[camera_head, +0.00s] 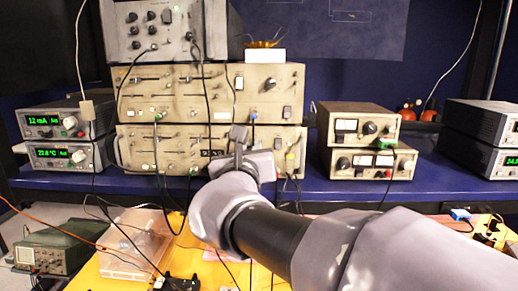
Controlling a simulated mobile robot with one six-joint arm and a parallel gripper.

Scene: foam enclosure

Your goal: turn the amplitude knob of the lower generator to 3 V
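The lower generator (140,131) is a beige unit with a sliders-and-buttons front, under a similar upper generator (180,72) on the blue shelf. The amplitude knob cannot be made out; my gripper and wrist hide part of the panel there. Whether the fingers touch anything, or are open or shut, cannot be told.
A grey instrument (160,30) and a white box (265,55) stand on top of the stack. Cables hang across the panels. Beige power supplies (365,165) stand to the right and lit meters (62,123) to the left. A clear plastic box (135,240) lies on the yellow table below.

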